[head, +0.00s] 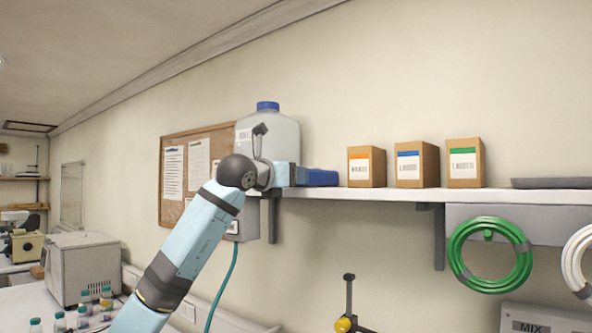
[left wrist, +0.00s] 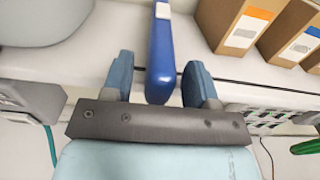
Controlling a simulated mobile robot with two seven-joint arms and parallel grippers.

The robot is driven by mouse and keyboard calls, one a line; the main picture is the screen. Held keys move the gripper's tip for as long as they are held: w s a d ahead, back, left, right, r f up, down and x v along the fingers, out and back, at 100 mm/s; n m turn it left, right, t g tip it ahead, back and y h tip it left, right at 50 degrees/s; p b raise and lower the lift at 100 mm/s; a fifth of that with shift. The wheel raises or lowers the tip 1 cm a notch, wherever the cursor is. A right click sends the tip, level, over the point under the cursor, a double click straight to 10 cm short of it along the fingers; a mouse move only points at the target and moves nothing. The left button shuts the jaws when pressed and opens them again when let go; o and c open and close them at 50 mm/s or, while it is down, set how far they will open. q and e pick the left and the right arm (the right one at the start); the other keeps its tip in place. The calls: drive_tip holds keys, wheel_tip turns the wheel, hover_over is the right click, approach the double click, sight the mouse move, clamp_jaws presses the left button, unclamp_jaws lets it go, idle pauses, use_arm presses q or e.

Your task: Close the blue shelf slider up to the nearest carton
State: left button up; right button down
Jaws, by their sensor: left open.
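The blue slider (head: 318,177) sits on the wall shelf (head: 400,196), left of the cartons. The nearest carton (head: 367,167) is brown with an orange-striped label; a gap separates it from the slider. My left gripper (head: 287,176) is at the shelf's left end, by the slider. In the left wrist view, the blue slider (left wrist: 159,55) stands between the two open fingers of my left gripper (left wrist: 159,78), with gaps visible on both sides. The nearest carton (left wrist: 237,22) is to the right of them. My right gripper is not in view.
Cartons with blue (head: 416,164) and green (head: 465,162) labels stand farther right. A large blue-capped jug (head: 268,133) is behind my gripper at the left. A green hose coil (head: 489,254) hangs below the shelf.

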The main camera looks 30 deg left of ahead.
use_arm(q)
drive_tip(key=shift+w+d, duration=0.1)
drive_tip(key=shift+w, duration=0.85)
clamp_jaws()
